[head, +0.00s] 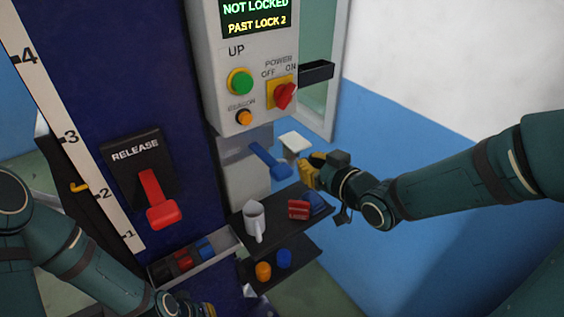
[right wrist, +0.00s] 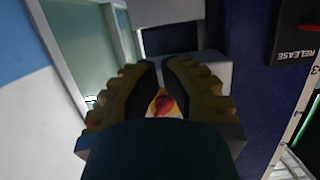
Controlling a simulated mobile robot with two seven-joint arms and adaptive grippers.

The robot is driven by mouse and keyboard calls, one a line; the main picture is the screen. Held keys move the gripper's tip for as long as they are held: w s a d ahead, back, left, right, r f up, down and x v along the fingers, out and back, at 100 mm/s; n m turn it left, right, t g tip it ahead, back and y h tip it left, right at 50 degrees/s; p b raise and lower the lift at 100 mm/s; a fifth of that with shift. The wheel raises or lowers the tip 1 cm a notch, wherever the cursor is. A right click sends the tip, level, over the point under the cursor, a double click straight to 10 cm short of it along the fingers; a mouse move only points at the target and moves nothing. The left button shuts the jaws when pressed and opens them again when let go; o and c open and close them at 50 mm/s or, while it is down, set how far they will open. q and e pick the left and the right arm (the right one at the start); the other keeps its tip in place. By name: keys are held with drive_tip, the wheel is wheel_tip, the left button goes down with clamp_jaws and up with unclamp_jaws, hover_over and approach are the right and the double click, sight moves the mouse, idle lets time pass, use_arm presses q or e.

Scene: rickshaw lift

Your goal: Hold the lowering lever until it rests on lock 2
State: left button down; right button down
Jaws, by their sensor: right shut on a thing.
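The blue lowering lever (head: 268,160) sticks out under the control box and slopes down to the right. My right gripper (head: 304,170) is at the lever's outer end, shut on it; the grip itself is hard to see. In the right wrist view the gripper fingers (right wrist: 160,92) are close together, with the lever hidden. The display (head: 255,16) reads "NOT LOCKED" and "PAST LOCK 2". A yellow pointer (head: 80,187) stands by the scale (head: 84,160), near mark 2. My left gripper (head: 185,306) is partly cut off at the bottom edge, its jaws unclear.
A red release lever (head: 160,205) hangs down on the blue column. The red power switch (head: 284,95) and green up button (head: 241,81) are on the control box.

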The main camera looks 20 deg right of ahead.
hover_over(284, 171)
drive_tip(key=shift+s+d+f, duration=0.1)
drive_tip(key=shift+s+f, duration=0.05)
drive_tip(key=shift+f, duration=0.45)
drive_tip(key=shift+s+f, duration=0.1)
drive_tip(key=shift+f, duration=0.5)
drive_tip(key=f, duration=0.3)
drive_tip(key=shift+w, duration=0.35)
drive_tip(key=shift+f, duration=0.55)
